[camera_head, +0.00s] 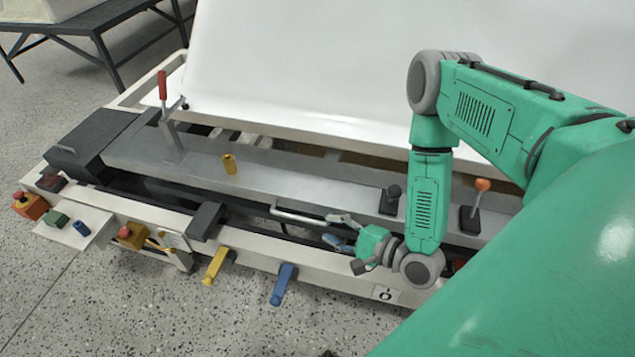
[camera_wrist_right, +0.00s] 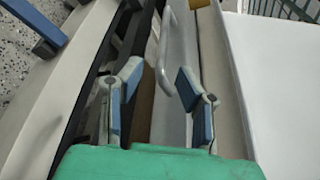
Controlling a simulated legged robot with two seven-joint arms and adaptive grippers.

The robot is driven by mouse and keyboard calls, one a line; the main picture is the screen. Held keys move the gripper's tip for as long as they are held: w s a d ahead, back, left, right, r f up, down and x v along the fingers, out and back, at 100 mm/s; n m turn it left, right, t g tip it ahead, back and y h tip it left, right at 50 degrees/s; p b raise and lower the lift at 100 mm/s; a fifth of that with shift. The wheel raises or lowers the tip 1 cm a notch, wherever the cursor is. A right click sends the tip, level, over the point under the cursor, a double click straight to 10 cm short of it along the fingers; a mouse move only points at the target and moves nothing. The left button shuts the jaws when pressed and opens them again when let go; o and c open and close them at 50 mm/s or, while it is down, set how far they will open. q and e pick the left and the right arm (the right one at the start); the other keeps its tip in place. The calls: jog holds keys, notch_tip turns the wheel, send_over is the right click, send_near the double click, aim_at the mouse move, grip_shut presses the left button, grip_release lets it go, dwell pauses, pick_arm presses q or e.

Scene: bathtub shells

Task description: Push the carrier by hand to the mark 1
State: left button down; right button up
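My right gripper (camera_head: 342,232) comes in from the right and is low over the front rail of the machine. In the right wrist view its two blue-padded fingers (camera_wrist_right: 159,72) are spread apart with nothing gripped between them. A pale grey bar handle (camera_head: 300,215) runs along the rail just left of the gripper; in the wrist view this handle (camera_wrist_right: 166,45) lies ahead, beyond the fingertips. I cannot tell for sure which part is the carrier. A white label (camera_head: 386,294) with a dark sign is on the front edge; a mark reading 1 cannot be made out. My left gripper is out of view.
A large white tub shell (camera_head: 300,65) stands behind the machine. A red-handled clamp (camera_head: 163,90), a black knob (camera_head: 390,200) and an orange-topped lever (camera_head: 481,188) stick up. Yellow (camera_head: 215,266) and blue (camera_head: 283,284) levers jut out in front. Speckled floor in front is clear.

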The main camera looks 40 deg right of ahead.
jog(key=v, duration=0.6)
jog(key=shift+s+d, duration=0.3)
jog(key=shift+f, duration=0.15)
